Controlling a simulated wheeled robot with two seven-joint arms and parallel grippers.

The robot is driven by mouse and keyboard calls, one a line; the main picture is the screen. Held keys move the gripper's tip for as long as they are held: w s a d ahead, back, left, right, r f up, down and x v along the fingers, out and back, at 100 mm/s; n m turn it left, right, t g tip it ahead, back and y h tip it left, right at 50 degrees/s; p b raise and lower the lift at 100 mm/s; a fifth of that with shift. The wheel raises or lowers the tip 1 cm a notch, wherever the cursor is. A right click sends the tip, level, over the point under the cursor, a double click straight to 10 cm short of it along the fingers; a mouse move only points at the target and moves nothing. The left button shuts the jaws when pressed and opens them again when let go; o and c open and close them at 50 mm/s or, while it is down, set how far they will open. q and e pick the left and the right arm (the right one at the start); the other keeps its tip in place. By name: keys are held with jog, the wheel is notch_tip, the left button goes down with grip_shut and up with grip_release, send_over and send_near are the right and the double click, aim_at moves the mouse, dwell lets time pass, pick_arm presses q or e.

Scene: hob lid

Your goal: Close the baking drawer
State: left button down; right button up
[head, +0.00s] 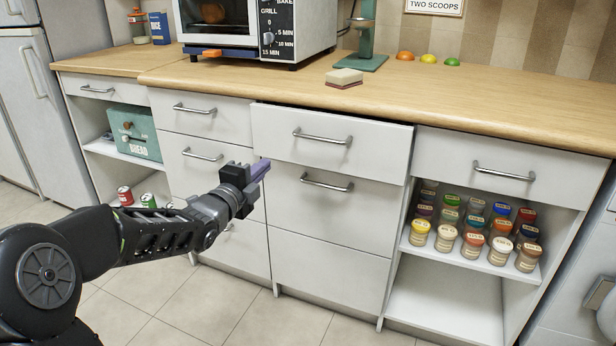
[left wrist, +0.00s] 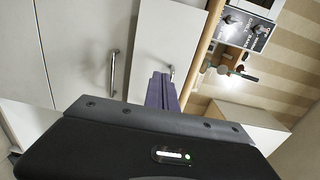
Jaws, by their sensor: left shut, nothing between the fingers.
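The drawer that stands slightly out is the top one in the middle stack (head: 275,150), just under the counter. A dark gap shows along its upper edge, and its bar handle (head: 322,136) is free. No label on it can be read. My left gripper (head: 263,169) is shut and empty, its purple fingers in front of the lower left part of that drawer stack. I cannot tell whether they touch the front. In the left wrist view the shut fingers (left wrist: 160,91) point at pale drawer fronts beside the counter edge. My right gripper is not in view.
The wooden counter (head: 480,98) holds a toaster oven (head: 225,25), a green stand (head: 364,45) and a sponge (head: 344,77). Spice jars (head: 473,238) fill an open shelf at right. A bread box (head: 135,135) sits at left. The tiled floor (head: 225,315) in front is clear.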

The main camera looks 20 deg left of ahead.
aim_at(294, 139)
pick_arm(q)
jog(key=shift+s+d+r, duration=0.1)
dwell(0.3)
jog(key=w, duration=0.4)
jog(key=w+b, duration=0.1)
jog(key=w, duration=0.4)
jog(key=w+d, duration=0.1)
jog(key=w, duration=0.4)
